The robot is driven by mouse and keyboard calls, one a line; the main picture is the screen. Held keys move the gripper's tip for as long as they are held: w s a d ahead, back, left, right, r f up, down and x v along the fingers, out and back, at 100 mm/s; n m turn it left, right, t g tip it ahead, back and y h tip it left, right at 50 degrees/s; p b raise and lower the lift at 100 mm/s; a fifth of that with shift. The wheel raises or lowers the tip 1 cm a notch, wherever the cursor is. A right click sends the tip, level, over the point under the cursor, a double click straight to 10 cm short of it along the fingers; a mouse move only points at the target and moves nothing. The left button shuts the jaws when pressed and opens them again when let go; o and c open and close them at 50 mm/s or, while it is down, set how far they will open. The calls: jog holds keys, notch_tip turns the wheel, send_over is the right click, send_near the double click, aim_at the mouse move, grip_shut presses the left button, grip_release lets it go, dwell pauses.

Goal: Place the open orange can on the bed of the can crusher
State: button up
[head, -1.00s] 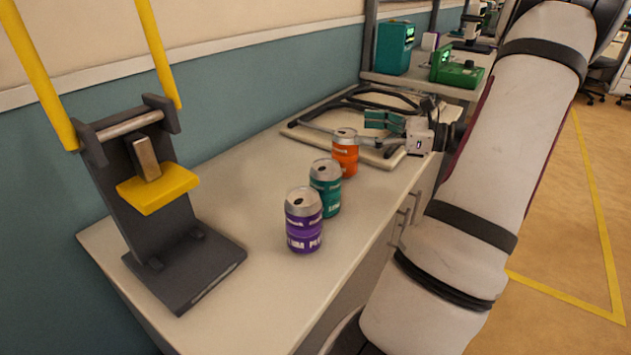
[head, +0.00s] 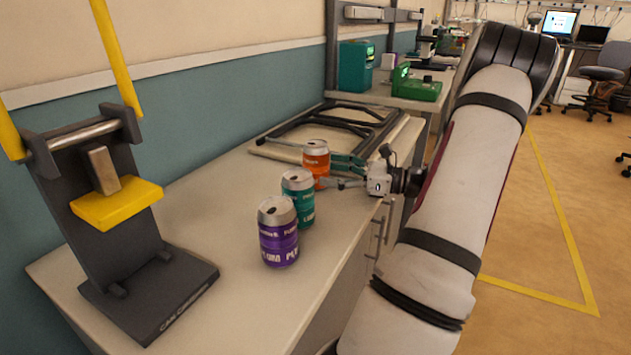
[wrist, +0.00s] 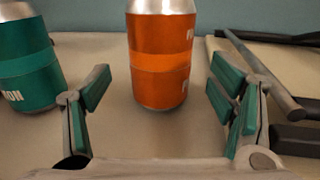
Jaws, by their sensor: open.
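The orange can (head: 316,161) stands upright on the bench, behind the teal can in the row. In the wrist view the orange can (wrist: 160,58) is ahead, between the lines of my two open fingers and slightly beyond their tips; its top is cut off. My gripper (head: 340,172) is open and empty at the can's right side, low over the bench. The can crusher stands at the left, with a dark bed (head: 172,293), a yellow press block (head: 117,205) raised above it and yellow handle bars. The bed is bare.
The teal can (head: 298,198) and purple can (head: 278,232) stand upright nearer the camera; the teal can (wrist: 28,60) is just left of my left finger. A dark frame on a pale board (head: 275,150) lies behind the orange can. Bench between cans and crusher is clear.

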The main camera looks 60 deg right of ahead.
jog(key=b+x, duration=0.1)
jog(key=x, duration=0.4)
jog(key=c, duration=0.9)
jog(key=shift+c, duration=0.4)
